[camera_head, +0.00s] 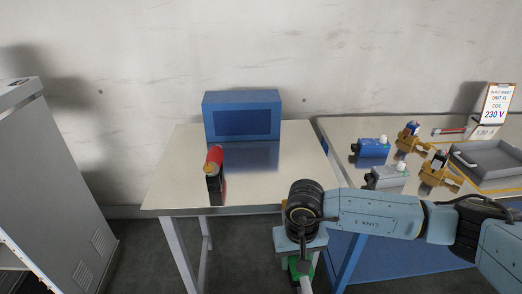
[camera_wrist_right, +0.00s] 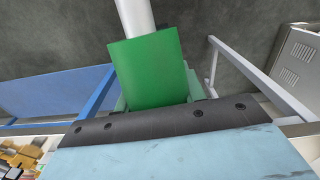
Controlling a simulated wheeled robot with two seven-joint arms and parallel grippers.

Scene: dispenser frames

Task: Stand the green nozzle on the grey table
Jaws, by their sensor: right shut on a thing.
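The green nozzle shows in the right wrist view (camera_wrist_right: 155,72) as a green block with a white tube at its far end. In the head view it (camera_head: 294,271) is partly hidden under my right gripper (camera_head: 301,264). The gripper is shut on it and points down, in front of the front edge of the grey table (camera_head: 180,188), with floor below the nozzle. The grey table has a pale top and grey legs. My left gripper is not in view.
A blue box (camera_head: 242,116) stands at the back of the grey table, and a red and black device (camera_head: 215,177) at its left. The front middle top is clear. The right table (camera_head: 343,130) holds blue and grey units, brass-coloured parts, a tray (camera_head: 487,160) and a sign (camera_head: 497,104). A grey cabinet (camera_head: 55,170) stands left.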

